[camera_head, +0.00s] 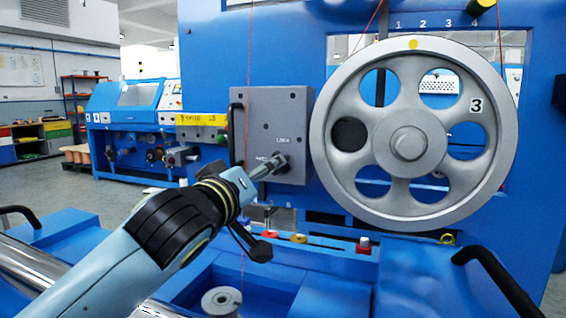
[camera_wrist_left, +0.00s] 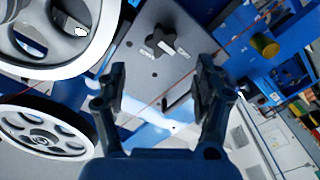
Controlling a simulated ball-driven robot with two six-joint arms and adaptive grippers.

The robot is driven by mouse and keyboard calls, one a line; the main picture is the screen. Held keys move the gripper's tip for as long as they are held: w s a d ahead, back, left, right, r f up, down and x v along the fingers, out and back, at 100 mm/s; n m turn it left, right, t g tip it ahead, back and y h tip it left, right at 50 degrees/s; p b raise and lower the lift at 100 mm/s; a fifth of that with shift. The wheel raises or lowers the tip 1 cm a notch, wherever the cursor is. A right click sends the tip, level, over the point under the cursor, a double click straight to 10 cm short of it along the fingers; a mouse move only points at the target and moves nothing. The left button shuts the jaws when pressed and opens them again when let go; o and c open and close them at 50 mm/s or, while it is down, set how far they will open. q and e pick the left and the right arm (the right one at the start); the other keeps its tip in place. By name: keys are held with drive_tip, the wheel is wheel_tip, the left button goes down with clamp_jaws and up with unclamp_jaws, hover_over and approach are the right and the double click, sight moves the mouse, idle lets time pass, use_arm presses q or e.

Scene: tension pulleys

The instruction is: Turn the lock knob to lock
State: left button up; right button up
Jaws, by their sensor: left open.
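The lock knob (camera_wrist_left: 160,40) is a dark, lobed knob on a grey panel, with small white labels beside it in the left wrist view. In the head view the grey lock box (camera_head: 262,112) stands left of the large wheel, with a LOCK label above the knob (camera_head: 281,159). A second label there is partly hidden by my gripper. My left gripper (camera_wrist_left: 160,78) is open and empty. Its two dark fingers are spread wide, with the knob beyond the tips and roughly between them. I see no contact. My right gripper is not in view.
A large grey spoked wheel (camera_head: 412,52) marked 3 stands close to the right of the box. A black handle (camera_head: 236,133) runs along the box's left edge. A thin red cord (camera_head: 249,60) hangs in front of it. A spool (camera_head: 221,301) sits below.

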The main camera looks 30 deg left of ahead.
use_arm(q)
drive_tip(key=x, duration=0.9)
drive_tip(key=shift+w+a, duration=0.1)
drive_tip(key=shift+w, duration=0.2)
drive_tip(key=shift+c, duration=1.5)
drive_tip(key=c, duration=0.9)
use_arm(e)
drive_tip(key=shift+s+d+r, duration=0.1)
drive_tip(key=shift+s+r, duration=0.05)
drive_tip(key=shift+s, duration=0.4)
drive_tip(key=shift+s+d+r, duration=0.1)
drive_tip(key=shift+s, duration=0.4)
